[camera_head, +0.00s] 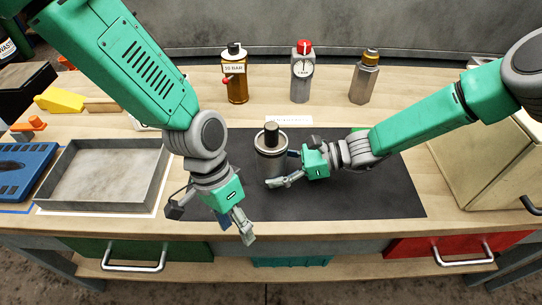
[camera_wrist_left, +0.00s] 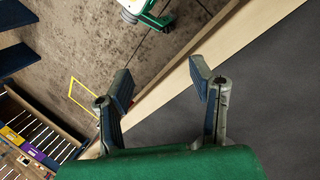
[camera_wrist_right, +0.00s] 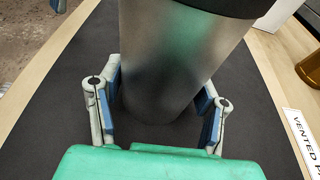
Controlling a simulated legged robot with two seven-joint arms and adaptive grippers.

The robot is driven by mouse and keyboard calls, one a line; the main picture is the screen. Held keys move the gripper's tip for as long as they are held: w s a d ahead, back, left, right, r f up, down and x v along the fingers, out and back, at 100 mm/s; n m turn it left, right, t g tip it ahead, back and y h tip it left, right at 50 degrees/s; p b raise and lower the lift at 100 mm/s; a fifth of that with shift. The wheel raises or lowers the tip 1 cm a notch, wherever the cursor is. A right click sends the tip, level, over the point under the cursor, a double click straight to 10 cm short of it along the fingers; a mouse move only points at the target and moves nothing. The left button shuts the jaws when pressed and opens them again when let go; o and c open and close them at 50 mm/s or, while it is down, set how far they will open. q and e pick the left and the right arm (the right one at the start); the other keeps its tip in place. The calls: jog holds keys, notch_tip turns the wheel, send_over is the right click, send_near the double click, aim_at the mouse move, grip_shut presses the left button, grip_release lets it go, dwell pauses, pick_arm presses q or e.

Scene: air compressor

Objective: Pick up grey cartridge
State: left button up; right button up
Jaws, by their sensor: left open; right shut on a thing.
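A grey metal cartridge (camera_head: 270,165) with a dark band and black top stands upright on the dark mat (camera_head: 370,195). My right gripper (camera_head: 285,169) is shut on its lower body from the right. In the right wrist view the grey cartridge (camera_wrist_right: 180,65) rises between the two fingers of the right gripper (camera_wrist_right: 158,100). My left gripper (camera_head: 210,225) is open and empty over the front edge of the mat, left of the cartridge. In the left wrist view nothing is between the fingers of the left gripper (camera_wrist_left: 158,80).
Behind the mat stand an amber bottle (camera_head: 237,88), a grey bottle with a red cap (camera_head: 302,85) and a grey bottle with a brass cap (camera_head: 364,85). A metal tray (camera_head: 105,207) is on the left and a beige box (camera_head: 480,140) on the right. The mat's right part is clear.

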aim_at(272, 124)
pick_arm(q)
jog(key=w+d+r+t+y, duration=0.1)
jog(key=w+d+r, duration=0.1)
jog(key=w+r, duration=0.3)
jog(key=w+d+r+t, duration=0.1)
jog(key=w+d+r, duration=0.1)
jog(key=w+r, duration=0.4)
jog(key=w+d+r+t+y, duration=0.1)
jog(key=w+d+r, duration=0.2)
jog(key=r, duration=0.7)
jog(key=shift+w+r+y, duration=0.15)
jog(key=shift+w+r, duration=0.05)
jog(key=shift+w, duration=0.45)
jog(key=shift+w+r+y, duration=0.15)
jog(key=shift+w+r, duration=0.05)
jog(key=shift+w, duration=0.4)
notch_tip(272, 124, down, 6)
jog(key=shift+r, duration=0.1)
jog(key=f, duration=0.5)
jog(key=shift+s+d+f, duration=0.1)
jog(key=shift+s+f, duration=0.2)
jog(key=shift+f, duration=0.05)
